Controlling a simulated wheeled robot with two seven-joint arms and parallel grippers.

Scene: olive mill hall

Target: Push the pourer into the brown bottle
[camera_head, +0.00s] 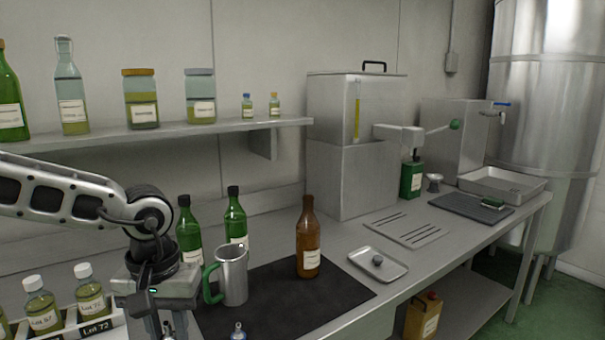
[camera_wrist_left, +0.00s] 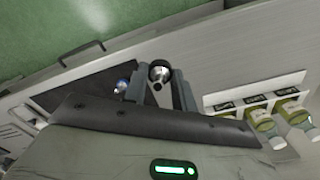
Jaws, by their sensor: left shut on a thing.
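The brown bottle (camera_head: 308,250) stands upright on the dark mat (camera_head: 337,292), with a pale label and nothing visible in its neck. My left gripper (camera_head: 167,330) is at the lower left of the head view, left of the bottle and well apart from it, fingers pointing down. In the left wrist view my gripper (camera_wrist_left: 160,84) is shut on a small silver piece with a dark part (camera_wrist_left: 159,71), which appears to be the pourer. Its tip also shows at the bottom edge of the head view (camera_head: 168,327). My right gripper is not in view.
A steel mug (camera_head: 233,278) with a green handle stands between my gripper and the bottle. A small silver-blue object (camera_head: 238,331) is at the mat's front. Two green bottles (camera_head: 189,235) stand behind. A small tray (camera_head: 378,265) lies right; a labelled bottle rack (camera_head: 100,328) is left.

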